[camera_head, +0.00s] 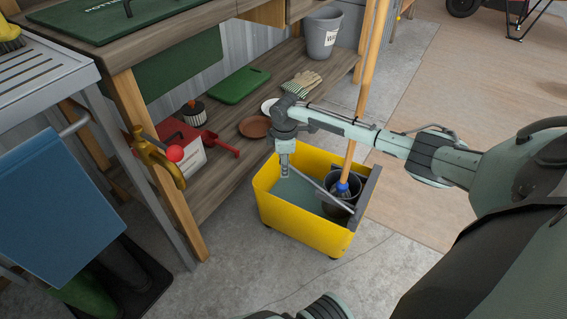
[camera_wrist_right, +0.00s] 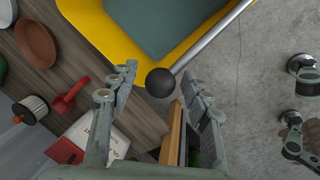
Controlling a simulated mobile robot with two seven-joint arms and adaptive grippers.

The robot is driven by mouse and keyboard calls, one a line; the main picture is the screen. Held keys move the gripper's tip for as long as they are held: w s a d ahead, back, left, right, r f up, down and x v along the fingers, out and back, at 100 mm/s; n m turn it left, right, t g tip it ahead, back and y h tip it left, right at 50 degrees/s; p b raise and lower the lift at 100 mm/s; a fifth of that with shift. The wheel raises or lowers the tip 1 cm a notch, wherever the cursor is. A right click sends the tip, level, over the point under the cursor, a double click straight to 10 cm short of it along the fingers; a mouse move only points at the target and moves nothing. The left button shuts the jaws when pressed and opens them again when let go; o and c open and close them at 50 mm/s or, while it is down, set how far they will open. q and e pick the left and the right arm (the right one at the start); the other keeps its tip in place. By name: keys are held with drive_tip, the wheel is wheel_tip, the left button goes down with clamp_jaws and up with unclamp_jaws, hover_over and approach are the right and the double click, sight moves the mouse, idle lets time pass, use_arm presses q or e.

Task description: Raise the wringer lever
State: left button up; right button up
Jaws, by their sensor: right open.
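The yellow mop bucket (camera_head: 310,228) stands on the concrete floor, with a dark wringer (camera_head: 341,192) at its right end. The wringer lever (camera_head: 322,194) is a thin grey rod slanting from the wringer up and left over the bucket. In the right wrist view the lever (camera_wrist_right: 215,38) ends in a black ball knob (camera_wrist_right: 160,83). My right gripper (camera_head: 285,172) is over the bucket's left part, pointing down. The right wrist view shows its fingers (camera_wrist_right: 163,88) open, with the knob in the gap between them; contact cannot be told. My left gripper is not in view.
A mop with a wooden handle (camera_head: 366,90) and blue head stands in the wringer. A wooden workbench with a low shelf (camera_head: 225,172) runs behind the bucket, holding a red-and-white box (camera_head: 182,148) and gloves (camera_head: 301,84).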

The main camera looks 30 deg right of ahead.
clamp_jaws()
idle(0.4)
